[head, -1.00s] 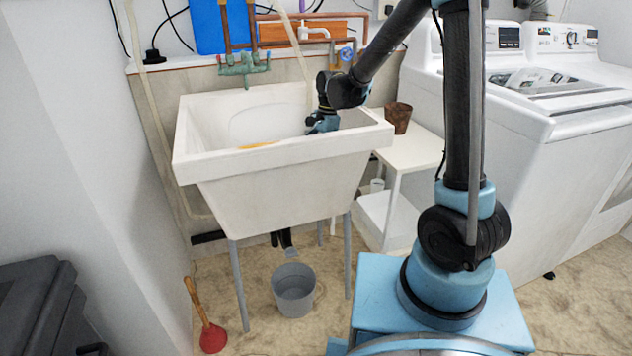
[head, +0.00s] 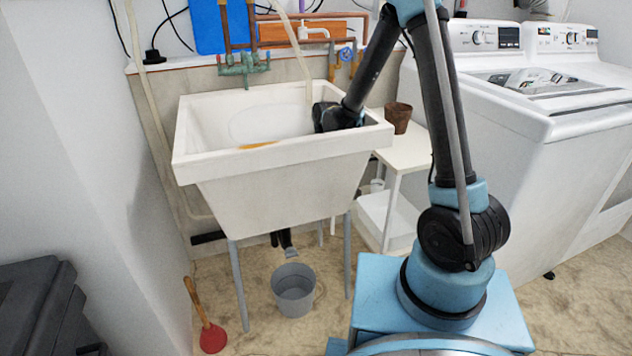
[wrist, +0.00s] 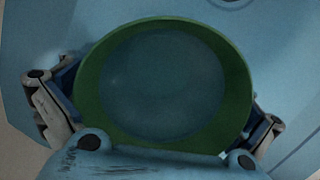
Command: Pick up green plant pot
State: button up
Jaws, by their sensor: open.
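The green plant pot (wrist: 165,82) fills the middle of the wrist view. I look down on its round green rim and bluish interior. My gripper (wrist: 158,118) is open, with one finger at the pot's left side and the other at its right side. The fingertips are partly hidden behind the pot, and I cannot tell whether they touch it. In the head view, my wrist dips into the right part of the white sink (head: 285,158). The sink's front wall hides the pot and fingers there.
An orange item (head: 258,145) lies in the sink near its front wall. A brown pot (head: 398,117) stands on a white side table (head: 410,153) to the right. A grey bucket (head: 293,290) and a plunger (head: 211,335) are on the floor.

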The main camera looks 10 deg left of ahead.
jog(key=shift+f, duration=0.2)
jog(key=shift+c, duration=0.6)
jog(key=c, duration=0.8)
jog(key=shift+r, duration=0.1)
jog(key=shift+c, duration=0.2)
